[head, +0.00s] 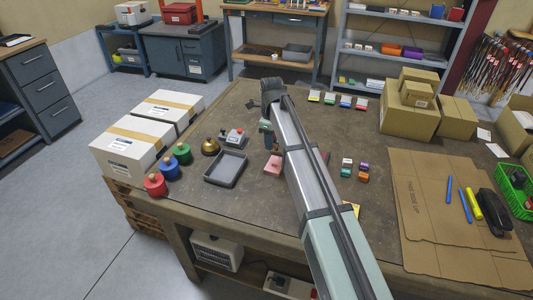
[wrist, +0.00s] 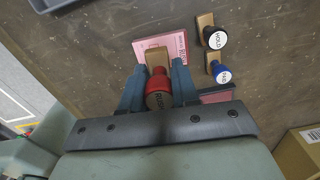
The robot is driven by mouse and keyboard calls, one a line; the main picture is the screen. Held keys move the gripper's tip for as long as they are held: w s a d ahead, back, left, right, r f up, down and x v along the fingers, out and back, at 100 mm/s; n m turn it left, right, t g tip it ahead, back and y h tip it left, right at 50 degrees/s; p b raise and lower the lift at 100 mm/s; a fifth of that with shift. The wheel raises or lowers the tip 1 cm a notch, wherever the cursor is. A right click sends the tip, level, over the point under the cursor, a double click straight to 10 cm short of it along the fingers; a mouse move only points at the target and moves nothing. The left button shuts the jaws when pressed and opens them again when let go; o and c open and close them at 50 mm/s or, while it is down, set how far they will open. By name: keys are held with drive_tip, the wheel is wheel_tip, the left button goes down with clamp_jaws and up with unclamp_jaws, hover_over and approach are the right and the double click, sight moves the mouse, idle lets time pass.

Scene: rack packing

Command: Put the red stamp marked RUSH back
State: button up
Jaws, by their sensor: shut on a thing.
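The red stamp marked RUSH (wrist: 158,92) has a round red knob and a wooden block. In the wrist view my gripper (wrist: 160,67) is shut on it, one blue-grey finger on each side. The stamp is over a pink printed pad (wrist: 174,42); I cannot tell whether it touches the pad. The pink pad also shows in the head view (head: 273,166), left of my arm. A black stamp marked HOLD (wrist: 215,38) and a blue stamp (wrist: 220,73) lie to the right of the gripper. The red stamp is not distinguishable in the head view.
A grey tray (head: 225,168) is left of the pink pad. A brass bell (head: 210,146) and several coloured knobbed pots (head: 155,185) stand farther left. A dark red item (wrist: 220,94) is partly hidden by my gripper. Cardboard boxes (head: 408,115) stand at the back right.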

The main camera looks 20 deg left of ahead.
drive_tip(key=r, duration=0.1)
hover_over(263, 148)
drive_tip(key=shift+n, duration=0.5)
wheel_tip(263, 148, down, 10)
drive_tip(key=shift+a+r, duration=0.15)
drive_tip(key=shift+r, duration=0.05)
drive_tip(key=shift+f, duration=0.15)
drive_tip(key=o, duration=0.9)
drive_tip(key=shift+c, duration=0.2)
wheel_tip(263, 148, up, 12)
